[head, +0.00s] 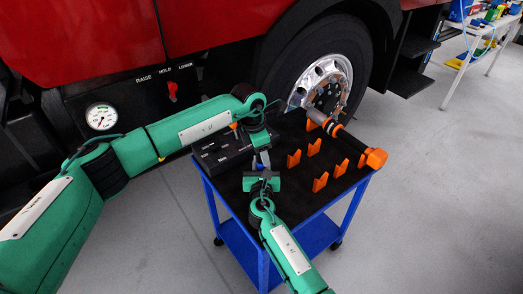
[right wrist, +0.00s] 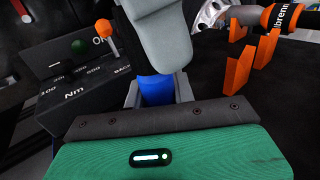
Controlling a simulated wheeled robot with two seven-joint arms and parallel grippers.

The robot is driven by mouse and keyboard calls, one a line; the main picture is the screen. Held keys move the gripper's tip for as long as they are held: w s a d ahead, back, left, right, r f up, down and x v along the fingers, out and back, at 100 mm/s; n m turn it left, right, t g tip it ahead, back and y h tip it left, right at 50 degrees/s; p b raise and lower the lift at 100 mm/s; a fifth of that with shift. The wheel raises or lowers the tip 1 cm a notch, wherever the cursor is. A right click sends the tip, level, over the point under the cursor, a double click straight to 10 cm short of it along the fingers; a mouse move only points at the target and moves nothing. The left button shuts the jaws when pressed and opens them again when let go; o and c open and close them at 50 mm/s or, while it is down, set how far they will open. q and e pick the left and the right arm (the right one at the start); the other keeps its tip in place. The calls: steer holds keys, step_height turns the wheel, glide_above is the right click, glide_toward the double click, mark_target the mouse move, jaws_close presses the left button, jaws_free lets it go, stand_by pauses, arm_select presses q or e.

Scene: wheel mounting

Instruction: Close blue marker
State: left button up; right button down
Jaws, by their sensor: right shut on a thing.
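The blue marker (right wrist: 156,89) shows as a short blue piece between the two grey fingers of my right gripper (right wrist: 158,92), which is shut on it. In the head view my right gripper (head: 261,172) is over the black tabletop of the cart, its arm coming from the bottom. My left gripper (head: 262,156) comes down from above, close to the right gripper and the marker. In the right wrist view a large grey finger part of the left gripper (right wrist: 160,35) covers the marker's upper part. I cannot tell whether the left gripper holds any of it.
The blue cart (head: 262,243) carries a black torque box (head: 220,152), several orange holders (head: 320,182) and a torque wrench (head: 345,139) with an orange end. A truck wheel (head: 325,80) is behind it. A white table (head: 475,50) stands far right. The floor at right is clear.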

arm_select(q)
step_height(320, 180, up, 12)
steer(key=a, duration=0.2)
steer(key=shift+s, duration=0.35)
steer(key=shift+f, duration=0.1)
arm_select(e)
steer(key=c, duration=1.1)
jaws_free()
steer(key=shift+s, duration=0.1)
steer(key=s, duration=1.3)
steer(key=shift+s+p, duration=0.35)
arm_select(q)
steer(key=shift+r, duration=0.3)
